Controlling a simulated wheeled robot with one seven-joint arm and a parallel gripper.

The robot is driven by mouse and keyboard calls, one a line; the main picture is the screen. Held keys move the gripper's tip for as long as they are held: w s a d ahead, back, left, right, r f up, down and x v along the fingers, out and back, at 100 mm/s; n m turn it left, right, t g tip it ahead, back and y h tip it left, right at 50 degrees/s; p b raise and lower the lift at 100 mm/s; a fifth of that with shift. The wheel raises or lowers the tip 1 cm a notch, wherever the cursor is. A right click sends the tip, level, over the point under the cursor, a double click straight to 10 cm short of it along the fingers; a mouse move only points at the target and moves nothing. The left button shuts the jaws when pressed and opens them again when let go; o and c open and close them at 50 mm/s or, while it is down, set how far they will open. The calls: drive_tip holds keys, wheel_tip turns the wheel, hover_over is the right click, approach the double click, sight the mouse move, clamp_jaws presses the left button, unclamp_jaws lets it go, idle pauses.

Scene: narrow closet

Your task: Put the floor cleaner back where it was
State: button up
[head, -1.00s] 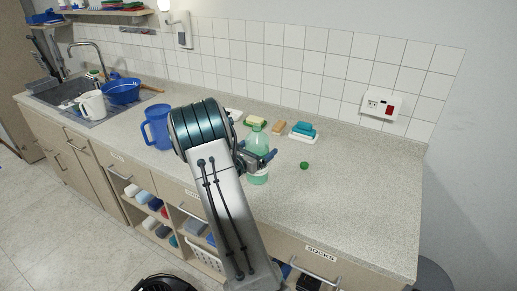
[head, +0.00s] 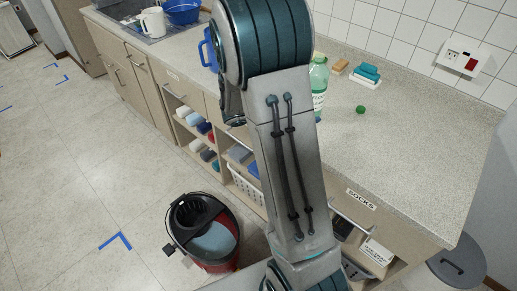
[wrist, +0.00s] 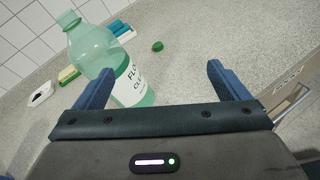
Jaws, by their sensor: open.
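The floor cleaner (head: 319,78) is a clear green bottle with a white label, standing upright on the counter, partly hidden by my arm in the head view. In the head view my arm hides the gripper.
Sponges (head: 366,73) lie behind the bottle. A blue jug (head: 209,50) stands left on the counter (head: 420,150). A red and black mop bucket (head: 178,236) stands on the floor, near blue corner tape (head: 117,241). An open shelf and the SOCKS drawer (head: 361,199) are below.

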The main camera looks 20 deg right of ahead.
drive_tip(key=s+a+r+m+g+y, duration=0.1)
drive_tip(key=s+a+m+y, duration=0.8)
drive_tip(key=s, duration=0.3)
drive_tip(key=s+a+r+m+t+y, duration=0.1)
drive_tip(key=s+a+m+t+y, duration=0.1)
drive_tip(key=a, duration=0.5)
drive_tip(key=s+a+r+m+t+y, duration=0.2)
drive_tip(key=a+m+y, duration=0.1)
drive_tip(key=a, duration=0.4)
drive_tip(key=shift+s+m+y, duration=0.4)
drive_tip(key=shift+y, duration=0.2)
